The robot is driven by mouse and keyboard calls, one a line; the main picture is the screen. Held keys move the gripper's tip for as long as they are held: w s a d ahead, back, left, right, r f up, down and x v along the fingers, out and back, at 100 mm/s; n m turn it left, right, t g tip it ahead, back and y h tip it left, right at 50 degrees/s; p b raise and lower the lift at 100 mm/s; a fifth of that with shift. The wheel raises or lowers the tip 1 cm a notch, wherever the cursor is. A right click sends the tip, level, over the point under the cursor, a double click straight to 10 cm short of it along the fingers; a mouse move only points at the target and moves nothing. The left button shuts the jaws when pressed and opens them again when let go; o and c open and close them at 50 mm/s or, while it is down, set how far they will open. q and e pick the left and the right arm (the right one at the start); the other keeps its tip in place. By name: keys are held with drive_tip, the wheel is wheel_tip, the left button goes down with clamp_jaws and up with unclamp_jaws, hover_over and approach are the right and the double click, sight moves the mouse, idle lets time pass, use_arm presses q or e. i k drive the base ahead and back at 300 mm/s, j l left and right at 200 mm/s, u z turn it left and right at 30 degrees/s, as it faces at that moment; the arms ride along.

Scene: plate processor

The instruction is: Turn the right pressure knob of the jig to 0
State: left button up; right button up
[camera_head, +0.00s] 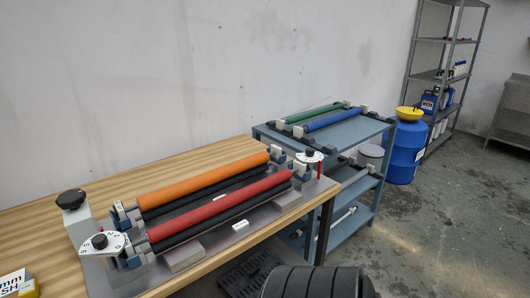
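The jig's grey base plate (228,233) lies on the wooden table. It carries orange (205,180), red (220,205) and black rollers. The right pressure knob (310,153) is small and black, on a white dial plate at the jig's far right end. Its setting is too small to read. A similar black knob (99,241) sits on a white dial plate at the near left end. Neither of my grippers is in view.
A larger black knob (71,199) tops a grey block at the jig's left. A blue-grey cart (370,133) with green and blue rollers stands beyond the table's right end. A blue drum (405,152) and metal shelving (424,78) stand farther right. Open floor lies at the lower right.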

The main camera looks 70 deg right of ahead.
sight(310, 157)
drive_tip(key=k+z, duration=0.1)
drive_tip(key=z, duration=2.5)
drive_tip(key=i+l, duration=0.2)
drive_tip(key=l, duration=0.15)
drive_tip(key=i+l+u, duration=0.1)
drive_tip(key=l, duration=0.25)
drive_tip(key=i+l+u, duration=0.1)
drive_tip(key=i+l, duration=0.4)
drive_tip(key=l, duration=0.2)
